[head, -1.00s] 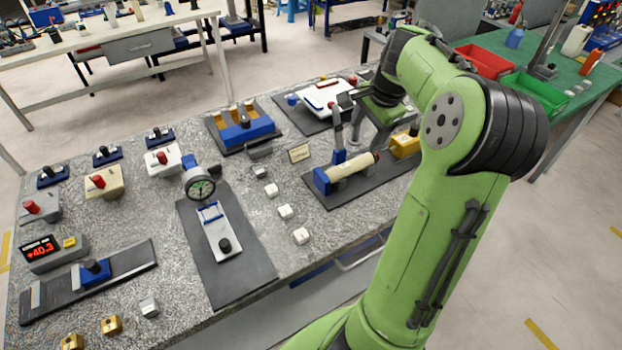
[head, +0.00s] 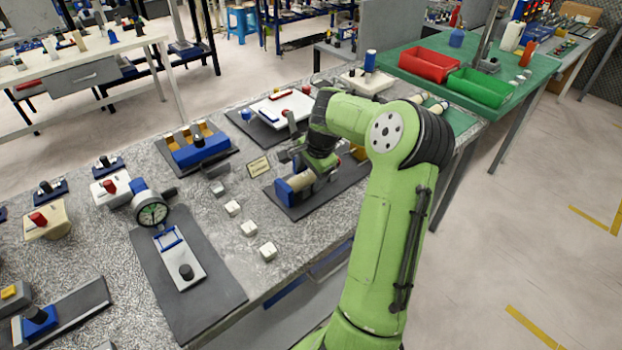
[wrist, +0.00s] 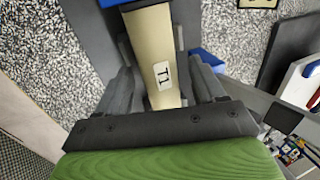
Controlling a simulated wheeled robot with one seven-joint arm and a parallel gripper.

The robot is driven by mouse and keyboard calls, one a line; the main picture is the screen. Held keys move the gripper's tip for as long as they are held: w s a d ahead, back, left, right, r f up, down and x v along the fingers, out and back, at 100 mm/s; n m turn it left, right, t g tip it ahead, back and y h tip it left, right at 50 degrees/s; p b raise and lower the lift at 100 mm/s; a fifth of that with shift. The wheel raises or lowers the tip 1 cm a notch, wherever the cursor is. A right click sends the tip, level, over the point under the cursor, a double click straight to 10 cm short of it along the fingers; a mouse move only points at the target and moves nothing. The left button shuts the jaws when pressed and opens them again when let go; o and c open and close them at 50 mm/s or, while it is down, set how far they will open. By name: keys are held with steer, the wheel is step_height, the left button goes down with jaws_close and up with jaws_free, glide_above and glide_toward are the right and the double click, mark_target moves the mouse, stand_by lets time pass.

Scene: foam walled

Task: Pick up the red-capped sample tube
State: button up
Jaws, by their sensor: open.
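A cream tube-like piece labelled T1 (wrist: 160,40) lies on a dark mat, with a blue block (wrist: 118,3) at its far end. In the head view the cream piece (head: 303,181) sits low on the bench beside the blue end (head: 284,190). My gripper (wrist: 165,85) is open, with one finger on each side of the cream piece; I cannot tell whether they touch it. In the head view my gripper (head: 312,165) is down over it and partly hides it. No red cap shows on its visible part, and I cannot pick out a red-capped tube elsewhere.
A blue block with tan pieces (head: 202,148) and a white tray with a red handle (head: 283,105) stand behind. Several white cubes (head: 249,229) and a dial gauge (head: 152,213) lie left. A red bin (head: 430,64) and a green bin (head: 480,86) stand right.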

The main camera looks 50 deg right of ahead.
mark_target(310, 173)
steer(key=shift+r, duration=0.1)
steer(key=shift+c, duration=0.2)
jaws_close()
step_height(310, 173, up, 10)
steer(key=p, duration=0.3)
